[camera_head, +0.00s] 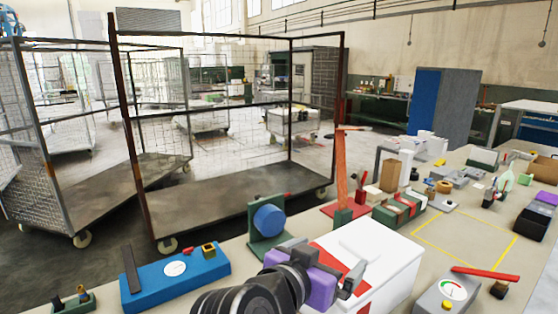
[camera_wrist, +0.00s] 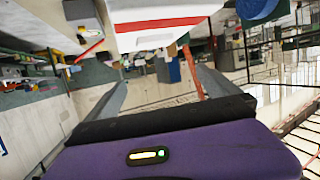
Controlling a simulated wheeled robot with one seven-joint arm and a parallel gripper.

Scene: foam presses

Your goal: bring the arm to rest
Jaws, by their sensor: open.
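My gripper (camera_head: 328,262) has a purple body and grey fingers, and is at the bottom middle of the head view. My dark ribbed arm reaches up to it from the bottom edge. The gripper is in front of a white box with a red stripe (camera_head: 390,262) and overlaps it in the picture; I cannot tell whether they touch. In the wrist view the two grey fingers (camera_wrist: 168,90) stand wide apart with nothing between them. The white box also shows at the top of that view (camera_wrist: 150,14).
A green stand with a blue disc (camera_head: 270,220) and a blue gauge unit (camera_head: 174,270) stand left of the gripper. A grey gauge box (camera_head: 447,296) is at right. A yellow-outlined bench area (camera_head: 462,238) is clear. Wire cage trolleys (camera_head: 228,195) stand beyond the bench.

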